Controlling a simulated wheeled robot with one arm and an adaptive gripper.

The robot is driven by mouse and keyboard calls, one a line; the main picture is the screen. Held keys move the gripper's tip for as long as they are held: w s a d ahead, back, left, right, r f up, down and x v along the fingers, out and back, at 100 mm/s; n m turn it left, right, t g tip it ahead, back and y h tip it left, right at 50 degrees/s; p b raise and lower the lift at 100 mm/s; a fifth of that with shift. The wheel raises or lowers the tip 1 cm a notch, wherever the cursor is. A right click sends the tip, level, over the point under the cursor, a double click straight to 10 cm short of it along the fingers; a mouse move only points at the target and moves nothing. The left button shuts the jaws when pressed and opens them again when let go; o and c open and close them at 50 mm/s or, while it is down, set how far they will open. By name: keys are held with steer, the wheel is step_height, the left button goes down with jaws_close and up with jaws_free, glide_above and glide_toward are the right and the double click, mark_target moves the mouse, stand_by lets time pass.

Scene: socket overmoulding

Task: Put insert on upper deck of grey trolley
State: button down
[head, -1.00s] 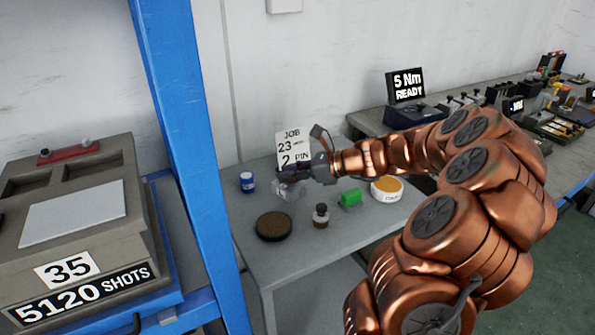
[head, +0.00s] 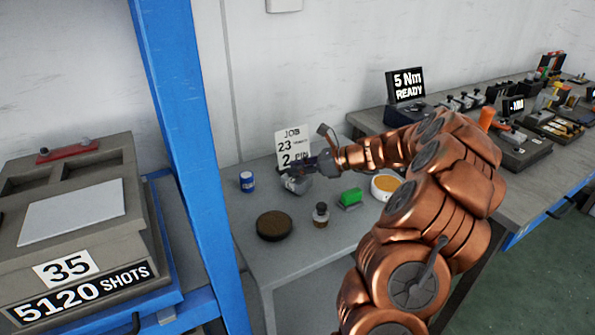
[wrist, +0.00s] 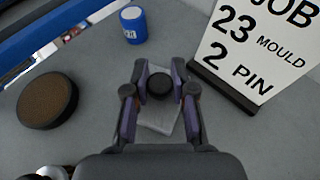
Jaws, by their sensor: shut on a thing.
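My gripper (wrist: 160,90) is shut on the insert, a light grey metal block (wrist: 158,117) with a dark round knob on top. The knob sits between the fingers in the wrist view. In the head view my gripper (head: 295,174) is over the back of a grey table (head: 262,262), in front of the job card, with the insert (head: 298,185) below it. I cannot tell whether the block touches the tabletop. I cannot make out a grey trolley or its upper deck in either view.
A job card (head: 292,146) stands behind my gripper. A blue post (head: 187,150) rises at left. A cluttered bench (head: 497,205) is at right.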

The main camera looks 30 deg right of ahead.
steer(key=shift+f, duration=0.35)
steer(key=c, duration=1)
jaws_free()
steer(key=shift+f, duration=0.15)
steer(key=shift+o, duration=0.2)
steer(key=shift+d, duration=0.15)
steer(key=v, duration=1.2)
steer(key=shift+p, duration=0.35)
